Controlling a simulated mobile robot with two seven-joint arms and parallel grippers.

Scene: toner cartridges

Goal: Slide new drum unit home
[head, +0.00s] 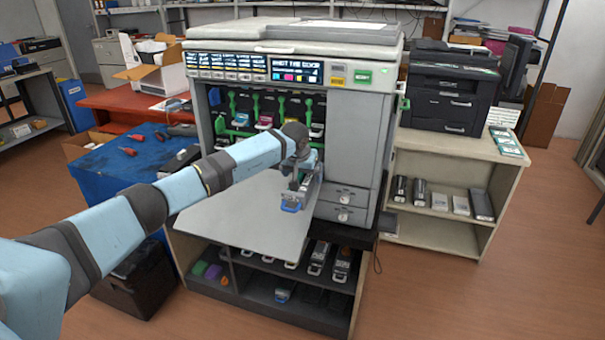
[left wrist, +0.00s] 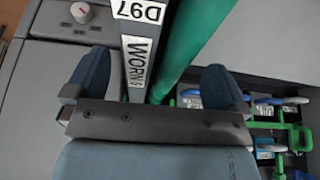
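The large grey copier (head: 350,130) stands open, with its front panel (head: 235,215) folded down flat. My left gripper (head: 298,168) is at the right part of the opening, over a long grey unit (head: 309,190) with a blue end (head: 290,207) that sticks out over the panel. In the left wrist view, my gripper's blue fingers (left wrist: 155,80) are spread. Between them lie a dark unit (left wrist: 137,90) labelled "D97" and "WORN" and a green cylinder (left wrist: 195,45) along it, with gaps to both fingers. No unit marked new can be made out. My right gripper is out of view.
Toner cartridges with green levers (head: 265,120) sit inside the copier; some show in the left wrist view (left wrist: 270,105). More units (head: 318,255) stand on the shelf below. A blue-covered table (head: 110,170) is left; a shelf (head: 440,225) with a black printer (head: 445,85) is right.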

